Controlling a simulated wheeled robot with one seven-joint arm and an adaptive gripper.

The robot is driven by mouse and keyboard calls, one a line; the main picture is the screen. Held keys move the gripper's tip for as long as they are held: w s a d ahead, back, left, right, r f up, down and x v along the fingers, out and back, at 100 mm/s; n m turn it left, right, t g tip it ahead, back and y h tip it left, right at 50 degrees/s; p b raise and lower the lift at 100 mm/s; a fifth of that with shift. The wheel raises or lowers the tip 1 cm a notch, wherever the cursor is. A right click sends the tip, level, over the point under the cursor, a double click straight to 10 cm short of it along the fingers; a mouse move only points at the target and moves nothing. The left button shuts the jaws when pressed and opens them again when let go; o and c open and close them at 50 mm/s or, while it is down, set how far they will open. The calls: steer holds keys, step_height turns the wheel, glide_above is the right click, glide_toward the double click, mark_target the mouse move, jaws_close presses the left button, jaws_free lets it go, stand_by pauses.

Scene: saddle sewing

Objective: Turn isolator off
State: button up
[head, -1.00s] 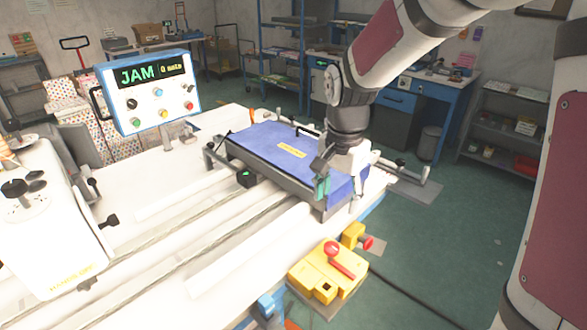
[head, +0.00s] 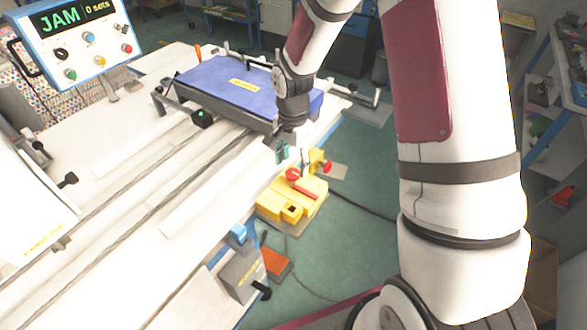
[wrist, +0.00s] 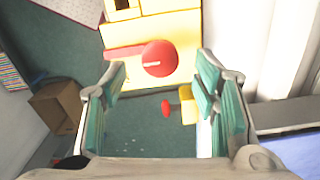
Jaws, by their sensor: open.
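A yellow box (head: 285,208) with a red round knob (head: 292,174) and a red bar stands low beside the white table's right edge. In the wrist view the red knob (wrist: 158,60) shows large, with a pale line across it, on the yellow box (wrist: 185,32). My gripper (head: 292,152) is just above the box in the head view. In the wrist view my gripper (wrist: 162,75) is open, its teal-padded fingers on either side of the knob's line of sight and nothing between them. Contact with the knob cannot be told. A smaller yellow piece with a red button (wrist: 166,108) sits beside the box.
A blue slab (head: 225,82) lies on the white table (head: 110,165). A control panel (head: 85,40) reads "JAM". A dark cable crosses the green floor (head: 345,255).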

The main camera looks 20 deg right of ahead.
mark_target(293, 172)
steer(key=shift+f, duration=1.6)
jaws_close()
